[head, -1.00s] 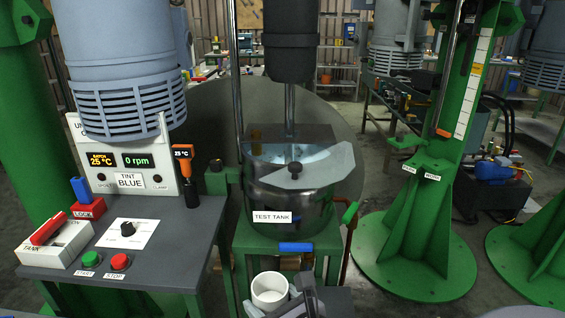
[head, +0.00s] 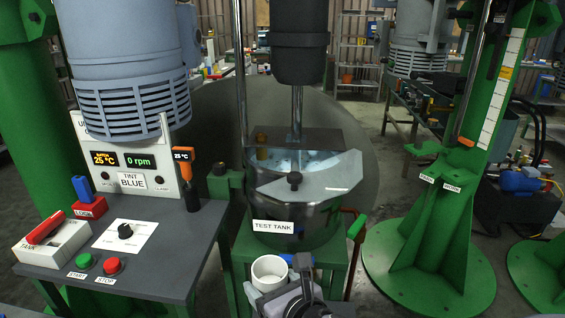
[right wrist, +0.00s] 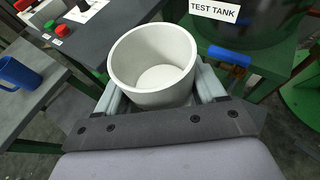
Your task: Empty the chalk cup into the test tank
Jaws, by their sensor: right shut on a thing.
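The white cup (head: 269,271) is upright in front of the test tank (head: 305,238), at the lower middle of the head view. My right gripper (head: 286,284) is shut on the cup. In the right wrist view the cup (right wrist: 155,62) sits between the two fingers, its mouth facing up. A pale, flat surface shows low inside it; I cannot tell whether it is chalk or the bare bottom. The steel tank has a partial grey lid (head: 308,180) with a dark knob, and an opening behind the lid shows a pale inside. My left gripper is not in view.
A mixer shaft (head: 297,110) goes down into the tank. A control table (head: 150,283) with buttons and a panel reading 0 rpm stands at the left. A blue handle (head: 297,258) is below the tank label. A blue mug (right wrist: 18,73) stands at the left of the wrist view.

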